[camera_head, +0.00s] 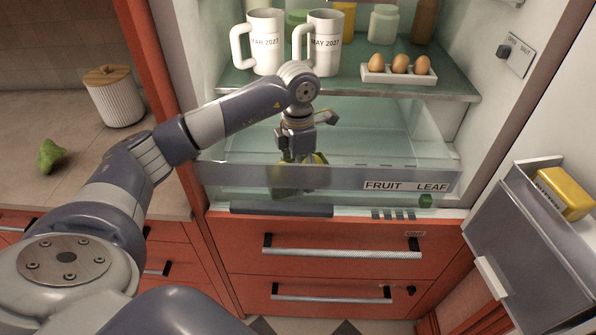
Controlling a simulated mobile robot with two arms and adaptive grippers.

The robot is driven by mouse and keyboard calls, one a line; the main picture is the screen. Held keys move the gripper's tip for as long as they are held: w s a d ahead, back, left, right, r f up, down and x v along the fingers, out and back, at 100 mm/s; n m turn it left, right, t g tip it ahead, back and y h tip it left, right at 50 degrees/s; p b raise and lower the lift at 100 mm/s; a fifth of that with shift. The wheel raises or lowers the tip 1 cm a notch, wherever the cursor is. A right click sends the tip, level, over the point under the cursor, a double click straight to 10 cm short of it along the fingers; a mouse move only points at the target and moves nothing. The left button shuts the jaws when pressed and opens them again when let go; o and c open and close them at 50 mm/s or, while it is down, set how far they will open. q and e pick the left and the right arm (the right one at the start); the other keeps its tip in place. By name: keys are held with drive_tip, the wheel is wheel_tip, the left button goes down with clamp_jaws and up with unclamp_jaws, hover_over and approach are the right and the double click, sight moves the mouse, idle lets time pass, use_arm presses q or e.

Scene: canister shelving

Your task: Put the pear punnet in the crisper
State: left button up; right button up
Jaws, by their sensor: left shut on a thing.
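The crisper (340,180) is a clear drawer at the bottom of the fridge, with "FRUIT" and "LEAF" on its front. My left gripper (298,156) points down behind that front, at the drawer's left part. It is shut on the pear punnet (286,181), whose greenish body shows dimly through the clear front, with yellow-green fruit at the fingers. The fingers hide much of the punnet. I cannot tell if it touches the drawer floor. My right gripper is not in view.
Above, a glass shelf (350,92) holds two white mugs (266,42), an egg tray (398,76) and jars. The fridge door with its bin (530,235) stands open at right. A green fruit (48,156) and a ribbed canister (116,97) are on the left counter.

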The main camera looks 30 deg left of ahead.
use_arm(q)
drive_tip(key=o, duration=1.3)
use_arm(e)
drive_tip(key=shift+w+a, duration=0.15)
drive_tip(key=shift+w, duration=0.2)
use_arm(q)
drive_tip(key=shift+r, duration=0.35)
wheel_tip(320, 180, up, 6)
drive_tip(key=shift+r+b, duration=0.15)
drive_tip(key=shift+b, duration=1)
wheel_tip(320, 180, up, 4)
drive_tip(key=shift+f, duration=0.25)
drive_tip(key=shift+r, duration=0.85)
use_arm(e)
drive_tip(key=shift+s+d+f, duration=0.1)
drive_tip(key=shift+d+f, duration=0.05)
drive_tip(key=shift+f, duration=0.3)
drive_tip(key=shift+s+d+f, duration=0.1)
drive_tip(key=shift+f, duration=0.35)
use_arm(q)
drive_tip(key=shift+r+p, duration=0.1)
drive_tip(key=shift+p, duration=0.3)
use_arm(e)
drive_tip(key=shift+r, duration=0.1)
